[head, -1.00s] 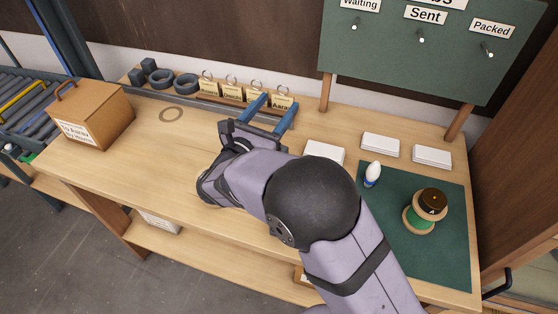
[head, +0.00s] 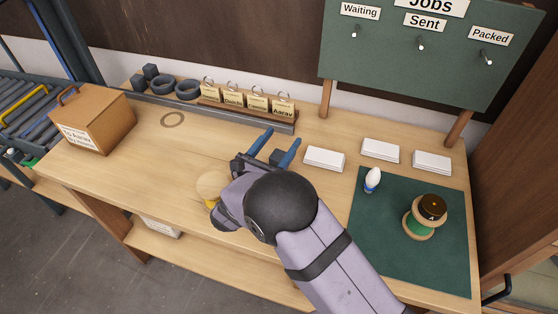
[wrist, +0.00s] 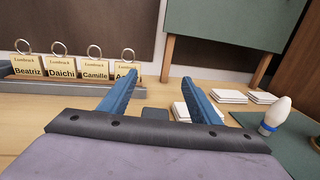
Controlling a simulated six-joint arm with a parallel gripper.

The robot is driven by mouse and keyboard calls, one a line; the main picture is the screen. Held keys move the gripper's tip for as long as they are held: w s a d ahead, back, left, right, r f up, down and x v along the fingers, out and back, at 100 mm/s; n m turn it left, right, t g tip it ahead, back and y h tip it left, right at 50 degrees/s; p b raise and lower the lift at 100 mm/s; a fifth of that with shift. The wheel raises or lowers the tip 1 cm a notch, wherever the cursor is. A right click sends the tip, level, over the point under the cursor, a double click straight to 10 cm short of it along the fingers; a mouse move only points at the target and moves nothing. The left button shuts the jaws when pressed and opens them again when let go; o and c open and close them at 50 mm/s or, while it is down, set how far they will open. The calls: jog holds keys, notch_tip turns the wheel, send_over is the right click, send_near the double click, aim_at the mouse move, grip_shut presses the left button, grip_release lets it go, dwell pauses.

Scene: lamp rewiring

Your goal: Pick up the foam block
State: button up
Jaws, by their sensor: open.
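My gripper (head: 282,135) is open, its two blue fingers pointing away over the middle of the bench. A small dark grey block (head: 277,157), which looks like the foam block, shows between the fingers near their base. In the wrist view its dark top (wrist: 155,113) shows just past the palm, between the open fingers, with space on both sides. The palm hides its near part. I cannot tell whether the fingers are low enough to be beside it.
White card stacks (head: 324,158) lie right of the fingers. A tag rack (head: 245,108) and dark cubes (head: 138,82) stand behind. A wooden round with yellow (head: 211,187) is left of my wrist.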

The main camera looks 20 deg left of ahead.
aim_at(280, 153)
jog(key=shift+f, duration=0.15)
jog(key=shift+f, duration=0.25)
notch_tip(280, 153, down, 3)
jog(key=shift+f+p, duration=0.1)
jog(key=shift+p, duration=0.4)
jog(key=shift+w+d+f, duration=0.15)
jog(key=shift+w+f, duration=0.1)
jog(key=shift+w, duration=0.55)
jog(key=shift+w+d+f+p, duration=0.1)
jog(key=shift+w+p, duration=0.25)
jog(key=shift+w, duration=0.35)
jog(key=c, duration=1.1)
